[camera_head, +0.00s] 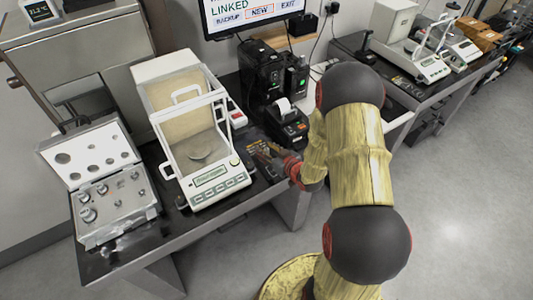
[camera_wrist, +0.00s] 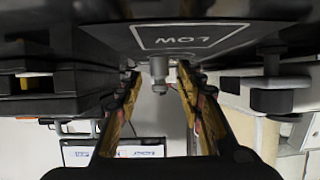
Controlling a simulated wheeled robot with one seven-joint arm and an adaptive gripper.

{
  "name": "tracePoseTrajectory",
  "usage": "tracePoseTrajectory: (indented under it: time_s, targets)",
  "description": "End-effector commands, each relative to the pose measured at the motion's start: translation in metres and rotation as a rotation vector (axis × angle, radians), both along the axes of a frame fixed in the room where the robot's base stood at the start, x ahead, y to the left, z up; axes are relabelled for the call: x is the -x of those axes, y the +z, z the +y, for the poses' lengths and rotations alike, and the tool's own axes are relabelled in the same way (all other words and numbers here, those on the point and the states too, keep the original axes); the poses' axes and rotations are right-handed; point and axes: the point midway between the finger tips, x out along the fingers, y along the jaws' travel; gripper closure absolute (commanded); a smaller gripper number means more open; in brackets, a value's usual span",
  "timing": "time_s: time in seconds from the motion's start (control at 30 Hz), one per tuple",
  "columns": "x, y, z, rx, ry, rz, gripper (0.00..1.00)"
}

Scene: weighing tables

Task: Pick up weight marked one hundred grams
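In the wrist view, whose picture is upside down, a small metallic knobbed piece (camera_wrist: 158,70), which looks like a weight, stands between my fingertips. My gripper (camera_wrist: 159,80) is open, with a gap on each side of the piece. No marking on it can be read. In the head view, my gripper (camera_head: 272,152) is low over the table's right end, right of the balance; the piece there cannot be made out. Several metal weights (camera_head: 88,213) sit in the open case (camera_head: 122,222) at left; their markings are too small to read.
The balance (camera_head: 218,184) with its glass shield stands between the case and my gripper. A small printer (camera_head: 288,124) and black boxes (camera_head: 262,75) are behind my gripper. A monitor (camera_head: 250,14) is at the back. A second table (camera_head: 398,82) with balances is at right.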

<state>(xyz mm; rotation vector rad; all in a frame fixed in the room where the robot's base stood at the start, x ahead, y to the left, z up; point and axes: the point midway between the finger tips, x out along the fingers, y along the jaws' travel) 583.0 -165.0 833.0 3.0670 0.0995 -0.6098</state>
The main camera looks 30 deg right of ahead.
Motion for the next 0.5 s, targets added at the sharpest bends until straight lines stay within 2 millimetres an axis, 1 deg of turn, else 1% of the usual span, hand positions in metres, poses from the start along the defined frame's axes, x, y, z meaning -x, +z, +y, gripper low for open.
tracePoseTrajectory:
  time_s: [0.1,0.5]
  targets:
    - [0.0004,0.0007,-0.0001,0.0,0.0,0.0,0.64]
    - [0.0006,0.0006,-0.0001,0.0,0.0,0.0,0.86]
